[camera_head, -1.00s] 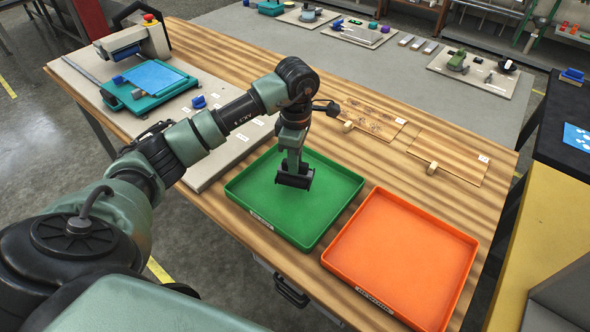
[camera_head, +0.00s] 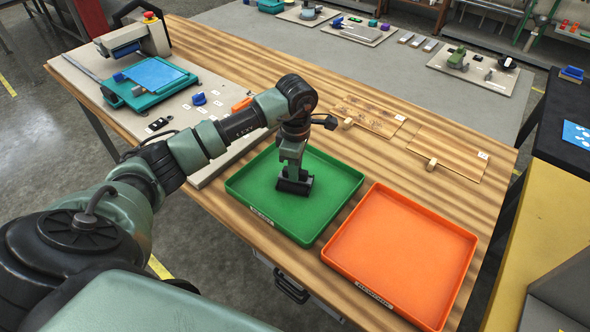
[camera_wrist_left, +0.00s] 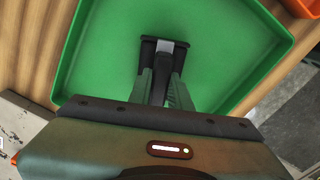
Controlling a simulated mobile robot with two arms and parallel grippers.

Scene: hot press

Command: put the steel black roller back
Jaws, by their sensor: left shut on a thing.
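My left gripper (camera_head: 292,168) points down over the green tray (camera_head: 257,205) and is shut on the black roller (camera_head: 294,186). The roller is at the lower end of the gripper, low over the tray floor; I cannot tell whether it touches. In the left wrist view, the roller's dark head (camera_wrist_left: 148,48) shows beyond the fingers, with a small silver part in its middle. Its black handle is between the two greenish fingers (camera_wrist_left: 160,88). The green tray (camera_wrist_left: 105,45) fills most of the background there. My right gripper is not in view.
An empty orange tray (camera_head: 407,250) stands right of the green one. A pale board with a teal press bed (camera_head: 150,85) lies at the left. Two thin wooden boards (camera_head: 447,155) with small blocks lie behind the trays. Clear tabletop lies between.

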